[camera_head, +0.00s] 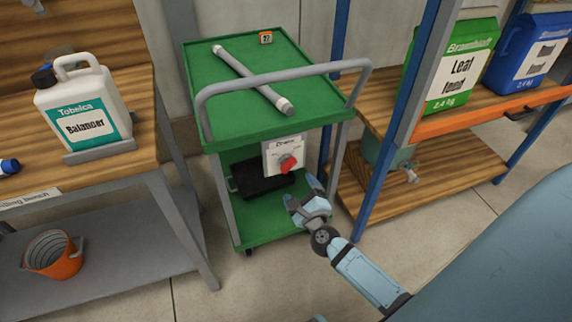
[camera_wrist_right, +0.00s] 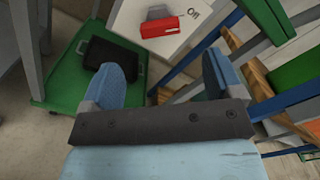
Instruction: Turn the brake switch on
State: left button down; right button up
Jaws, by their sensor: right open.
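My left gripper is not in view.
The green cart (camera_head: 195,70) carries a grey tube (camera_head: 250,78) on top and a black tray (camera_head: 262,183) below. A bench (camera_head: 140,100) with a white jug (camera_head: 85,105) stands left. A blue-posted rack (camera_head: 385,170) with containers stands close on the right.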

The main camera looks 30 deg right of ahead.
aim_at(288, 167)
jog(key=x, duration=1)
jog(key=shift+w, duration=0.3)
jog(key=c, duration=0.9)
